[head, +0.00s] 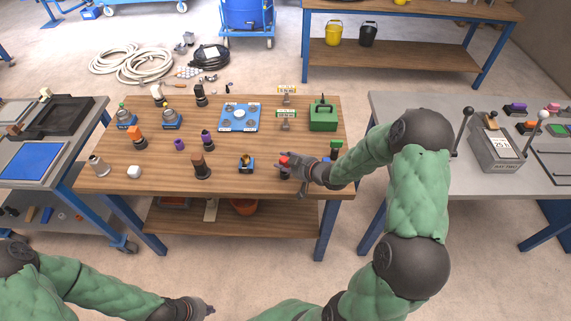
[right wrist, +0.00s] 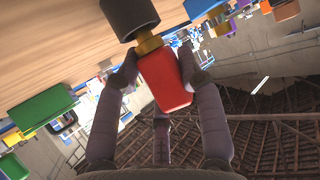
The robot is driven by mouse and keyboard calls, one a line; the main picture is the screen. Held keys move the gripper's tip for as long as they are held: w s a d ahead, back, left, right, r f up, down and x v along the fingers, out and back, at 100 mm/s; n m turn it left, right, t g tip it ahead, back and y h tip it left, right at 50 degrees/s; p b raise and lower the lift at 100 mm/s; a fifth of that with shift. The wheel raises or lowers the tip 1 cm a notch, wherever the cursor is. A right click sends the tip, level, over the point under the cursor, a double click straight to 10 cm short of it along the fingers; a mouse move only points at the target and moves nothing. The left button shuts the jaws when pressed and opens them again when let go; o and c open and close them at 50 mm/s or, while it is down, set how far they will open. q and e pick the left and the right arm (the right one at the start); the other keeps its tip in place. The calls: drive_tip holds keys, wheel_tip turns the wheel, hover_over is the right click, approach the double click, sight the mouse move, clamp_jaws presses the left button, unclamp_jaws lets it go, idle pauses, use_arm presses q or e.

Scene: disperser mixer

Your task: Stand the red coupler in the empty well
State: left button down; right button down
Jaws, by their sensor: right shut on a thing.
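The red coupler (right wrist: 165,80) has a red body, a brass collar and a black end. My right gripper (right wrist: 156,72) is shut on its red body, with the black end toward the wooden table. In the head view the red part (head: 284,160) shows at the table's front right; whether the black end touches the tabletop cannot be told. A blue plate (head: 228,126) with several round silver fittings lies farther back on the table; which well is empty is too small to tell. My left gripper (head: 207,310) is low at the bottom edge, away from the table, its fingers unclear.
A small blue holder (head: 246,164) stands left of my right gripper. Dark and orange couplers (head: 201,167) (head: 136,135) stand on the table (head: 115,185). A green box (head: 323,116) and small signs are behind. The front middle has some bare wood.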

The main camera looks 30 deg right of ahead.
drive_tip(key=shift+r, duration=0.15)
drive_tip(key=shift+f, duration=0.2)
drive_tip(key=c, duration=0.8)
unclamp_jaws()
drive_tip(key=shift+r, duration=0.15)
